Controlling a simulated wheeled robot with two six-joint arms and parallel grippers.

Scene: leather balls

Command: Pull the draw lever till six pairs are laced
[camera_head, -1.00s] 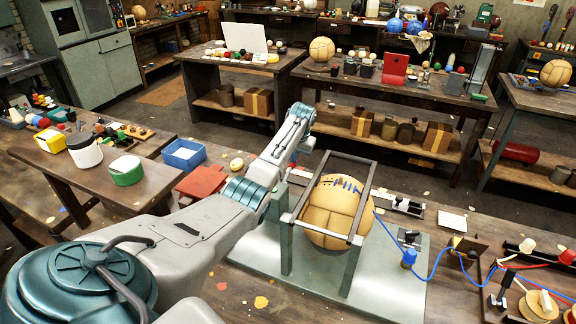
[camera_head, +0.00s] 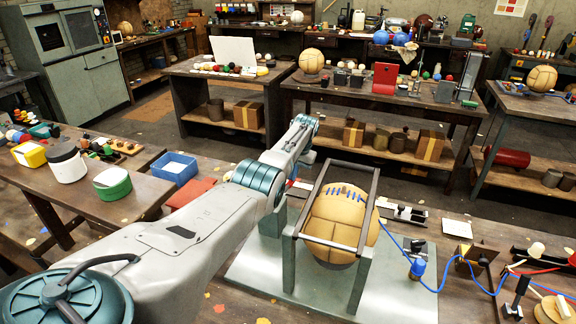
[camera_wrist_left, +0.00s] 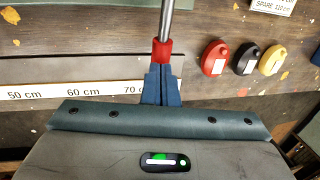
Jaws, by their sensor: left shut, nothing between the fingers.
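A tan leather ball (camera_head: 335,232) sits inside a grey metal frame (camera_head: 371,215) on a pale base plate. A row of blue lacing (camera_head: 346,192) crosses the top of the ball; the stitches are too small to tell apart. My left arm reaches out past the left side of the frame, and its gripper is mostly hidden behind the wrist in the head view. In the left wrist view my left gripper (camera_wrist_left: 161,72) has its blue fingers shut at the red grip (camera_wrist_left: 163,50) of a metal rod (camera_wrist_left: 167,20), which looks like the lever. Nothing is held between them.
A blue cord (camera_head: 397,243) runs from the frame's right side to a blue fitting (camera_head: 418,267). A scale strip (camera_wrist_left: 75,93) lies left of the fingers. A blue bin (camera_head: 176,168) stands at left.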

